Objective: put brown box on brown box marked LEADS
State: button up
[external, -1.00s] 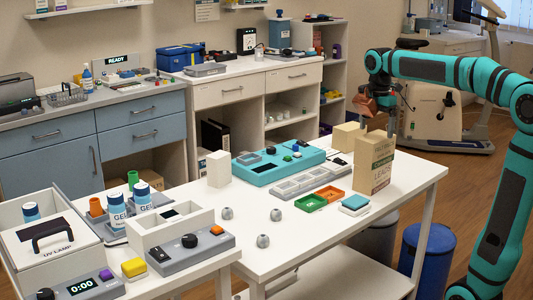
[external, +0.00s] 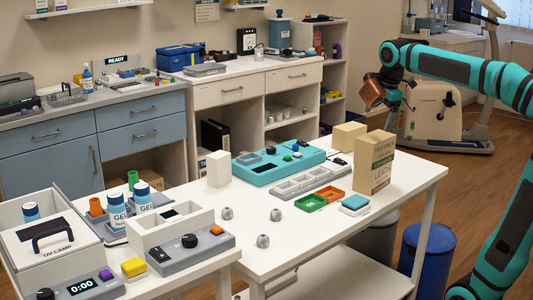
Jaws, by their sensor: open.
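The brown box marked LEADS (external: 369,183) stands upright near the right end of the white table.
Orange (external: 330,193) and green (external: 310,202) trays and a teal-topped block (external: 355,203) lie in front and to the left. A blue bin (external: 427,250) stands on the floor at the right.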

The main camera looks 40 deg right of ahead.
jog(key=s+a+r+m+t, duration=0.2)
jog(key=s+a+m+t, duration=0.1)
jog(key=s+m+t, duration=0.4)
jog(key=s+a+r+m+t, duration=0.3)
jog(key=s+a+m+t, duration=0.1)
jog(key=s+m+t, duration=0.3)
jog(key=shift+s+r+m+y, duration=0.15)
jog(key=shift+s+m+y, duration=0.15)
jog(key=shift+s, duration=0.2)
